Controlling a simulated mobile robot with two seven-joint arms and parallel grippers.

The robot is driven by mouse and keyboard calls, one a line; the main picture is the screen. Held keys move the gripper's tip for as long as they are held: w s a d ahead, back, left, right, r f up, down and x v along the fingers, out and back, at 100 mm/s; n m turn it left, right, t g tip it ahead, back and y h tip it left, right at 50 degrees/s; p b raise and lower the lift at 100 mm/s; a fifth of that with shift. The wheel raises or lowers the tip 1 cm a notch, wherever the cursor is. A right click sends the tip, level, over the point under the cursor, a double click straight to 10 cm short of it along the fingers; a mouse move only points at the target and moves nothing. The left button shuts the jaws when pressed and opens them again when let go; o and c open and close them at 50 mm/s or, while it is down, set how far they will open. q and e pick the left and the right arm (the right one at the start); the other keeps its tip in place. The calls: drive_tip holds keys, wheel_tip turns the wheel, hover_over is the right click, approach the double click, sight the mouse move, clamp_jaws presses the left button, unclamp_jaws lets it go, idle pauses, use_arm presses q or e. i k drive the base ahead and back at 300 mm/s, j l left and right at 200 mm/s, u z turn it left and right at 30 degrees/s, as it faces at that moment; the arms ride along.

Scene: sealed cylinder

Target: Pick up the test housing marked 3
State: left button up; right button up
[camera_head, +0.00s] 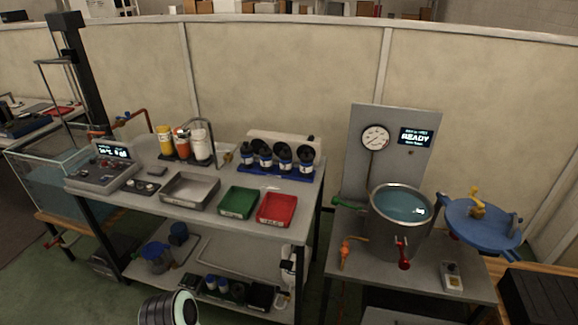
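The leftmost housing (247,155), two middle housings (265,158) (285,161) and the rightmost housing (305,163) are visible. Their markings are too small to read, so I cannot tell which one is marked 3. A rounded grey and black part, probably of my own arm, shows at the bottom left, well in front of the bench. Neither gripper's fingers are in view.
A grey tray (176,201), a green tray (238,215) and a red tray (277,221) lie in front of the rack. Bottles (166,140) stand to its left. On the right bench are a water-filled pot (375,232) and a blue round lid (460,228).

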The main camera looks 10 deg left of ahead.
sight(266, 154)
drive_tip(key=j+u, duration=0.15)
drive_tip(key=j, duration=0.25)
drive_tip(key=i+j+u, duration=0.1)
drive_tip(key=j, duration=0.3)
drive_tip(key=i+j+u, duration=0.15)
drive_tip(key=j, duration=0.25)
drive_tip(key=i+j+u, duration=0.15)
drive_tip(key=j, duration=0.2)
